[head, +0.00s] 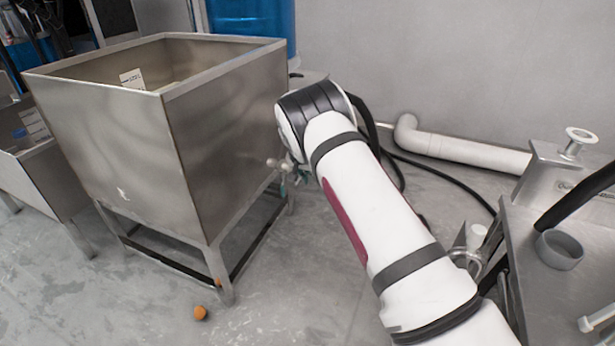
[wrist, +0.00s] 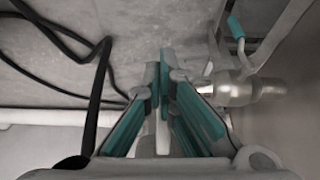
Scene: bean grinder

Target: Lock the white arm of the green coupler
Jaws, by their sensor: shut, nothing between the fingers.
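In the wrist view, a pale metal pipe coupler (wrist: 235,90) lies to the right of my fingers. A thin pale arm (wrist: 242,55) with a teal-green tip (wrist: 236,27) stands up from beside the coupler. My gripper (wrist: 160,62), with teal pads, is shut and empty, its fingertips left of the coupler and apart from it in the picture. In the head view, pale fittings (head: 275,163) show at the steel tank's right side, beside my arm; small green parts there are too small to tell apart.
The large steel tank (head: 115,135) on legs stands left of my arm. Black hoses (wrist: 103,70) run left of my fingers. A white pipe (head: 465,150) runs along the wall. A steel table (head: 540,225) with a grey cup (head: 558,250) is at right. An orange ball (head: 200,312) lies on the floor.

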